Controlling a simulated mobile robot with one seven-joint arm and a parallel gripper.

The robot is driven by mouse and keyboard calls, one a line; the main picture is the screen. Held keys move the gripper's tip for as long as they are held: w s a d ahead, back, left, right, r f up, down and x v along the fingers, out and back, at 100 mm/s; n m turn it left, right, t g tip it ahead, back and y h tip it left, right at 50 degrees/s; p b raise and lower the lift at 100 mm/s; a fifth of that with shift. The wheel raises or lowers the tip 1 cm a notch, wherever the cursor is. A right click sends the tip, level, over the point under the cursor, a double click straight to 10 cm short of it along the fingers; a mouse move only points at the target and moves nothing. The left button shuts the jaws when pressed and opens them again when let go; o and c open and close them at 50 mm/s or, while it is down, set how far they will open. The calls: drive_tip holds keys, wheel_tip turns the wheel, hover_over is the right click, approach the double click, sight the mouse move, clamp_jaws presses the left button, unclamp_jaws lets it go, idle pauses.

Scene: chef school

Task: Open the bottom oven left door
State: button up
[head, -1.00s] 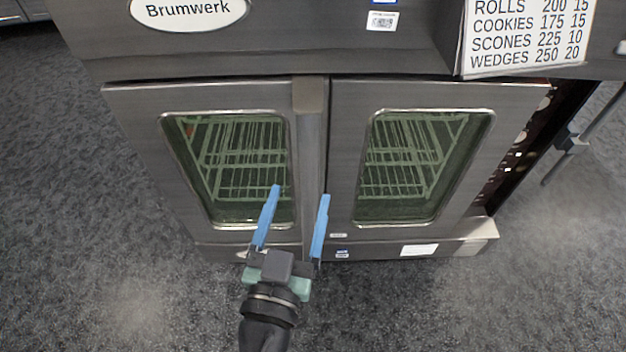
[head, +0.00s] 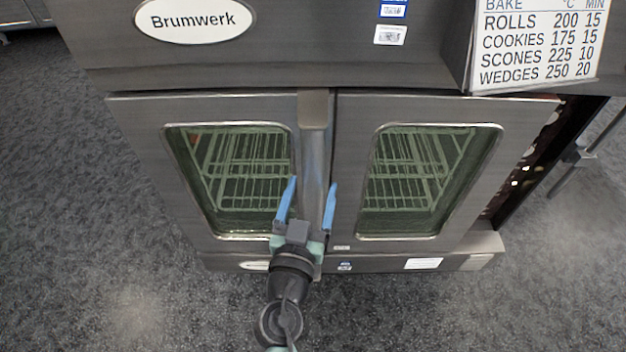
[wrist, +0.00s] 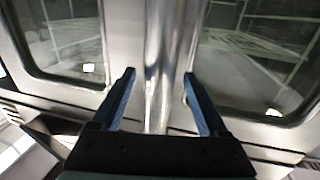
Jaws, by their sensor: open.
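The bottom oven's left door (head: 150,130) is a grey metal panel with a glass window (head: 240,175) showing wire racks inside. It appears shut. A vertical metal handle (head: 314,130) runs down its right edge, beside the seam with the right door. My gripper (head: 311,182) is open in front of the lower part of this handle, one blue finger on each side. In the wrist view the shiny handle (wrist: 160,70) stands between the two spread fingers of my gripper (wrist: 158,82). I cannot tell whether either finger touches it.
The right door (head: 355,150) also has a window and looks shut. A "Brumwerk" plate (head: 193,20) and a baking chart (head: 537,45) are on the unit above. The speckled floor (head: 80,180) is clear at left and in front.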

drive_tip(key=shift+w+d, duration=0.25)
drive_tip(key=shift+w, duration=0.6)
clamp_jaws()
idle(0.9)
